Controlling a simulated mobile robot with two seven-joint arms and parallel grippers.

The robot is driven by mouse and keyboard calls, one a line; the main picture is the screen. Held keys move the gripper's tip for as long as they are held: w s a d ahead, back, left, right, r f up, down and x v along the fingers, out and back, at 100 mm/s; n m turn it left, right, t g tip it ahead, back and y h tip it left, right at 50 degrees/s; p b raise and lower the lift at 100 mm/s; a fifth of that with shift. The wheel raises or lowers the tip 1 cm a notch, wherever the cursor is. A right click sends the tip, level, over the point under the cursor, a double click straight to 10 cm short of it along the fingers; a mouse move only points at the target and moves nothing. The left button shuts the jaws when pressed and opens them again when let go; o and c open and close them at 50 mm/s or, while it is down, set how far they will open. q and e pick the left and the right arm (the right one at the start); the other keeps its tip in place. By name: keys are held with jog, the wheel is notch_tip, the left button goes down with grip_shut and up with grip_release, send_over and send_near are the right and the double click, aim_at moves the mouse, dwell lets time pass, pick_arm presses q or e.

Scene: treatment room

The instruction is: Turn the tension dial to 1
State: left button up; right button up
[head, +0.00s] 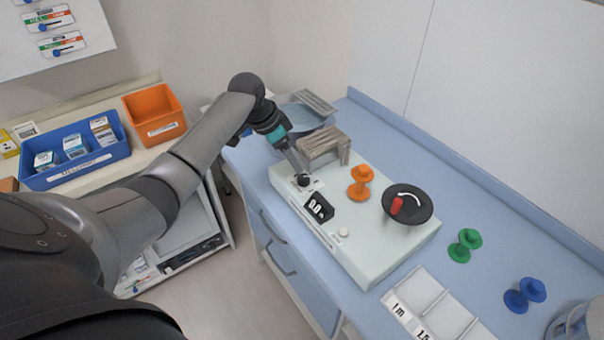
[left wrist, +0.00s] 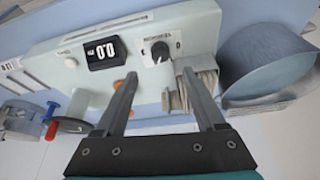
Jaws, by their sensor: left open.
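The tension dial is a small black knob (head: 303,180) on a white label plate on the near left part of the pale machine (head: 362,258). In the left wrist view the knob (left wrist: 160,51) shows between and just beyond my fingertips. The marks around it are too small to read. My left gripper (head: 296,165) is open and empty, pointing down at the dial; in its wrist view the two fingers (left wrist: 160,77) are spread on either side of the knob's line. I cannot tell if they touch it. My right gripper is not in view.
A display (head: 319,207) reading 0.0 sits beside the dial. An orange spool (head: 360,183), a crank with a red handle (head: 397,205) and a grey slatted block (head: 324,146) are on the machine. Green (head: 465,246) and blue (head: 525,295) spools stand on the blue counter.

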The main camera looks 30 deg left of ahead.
aim_at(303, 177)
pick_arm(q)
jog(key=b+x, duration=0.1)
jog(key=x, duration=0.8)
jog(key=shift+r, duration=0.1)
grip_shut()
dwell(0.4)
